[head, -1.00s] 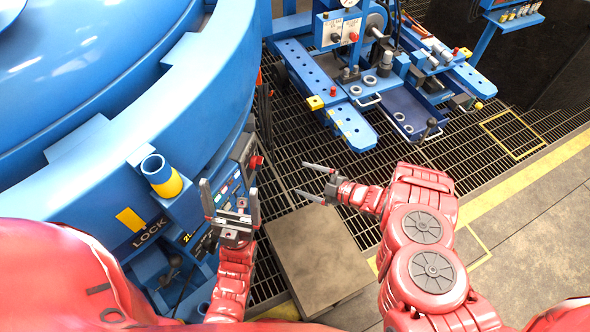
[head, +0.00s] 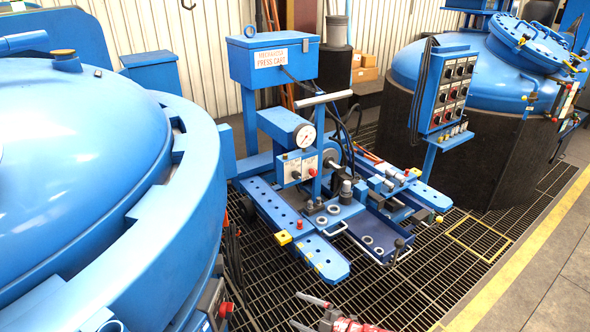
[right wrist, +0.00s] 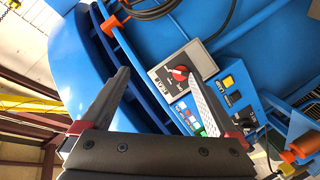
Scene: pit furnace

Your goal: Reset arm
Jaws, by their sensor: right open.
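My right gripper (head: 306,313) shows at the bottom edge of the head view, over the dark floor grating. Its two fingers are apart with nothing between them. In the right wrist view the same gripper (right wrist: 162,88) is open and empty, its two fingers spread in front of a blue machine panel (right wrist: 210,98) with a red knob and coloured buttons. I cannot tell how far the fingers are from that panel. My left gripper is outside both current views.
A large blue furnace (head: 70,160) fills the left side. A blue press cart (head: 255,195) with a gauge stands ahead on the grating (head: 390,300). A blue control box (head: 455,95) and another vessel (head: 480,75) stand at right. Bare floor (head: 560,275) lies at lower right.

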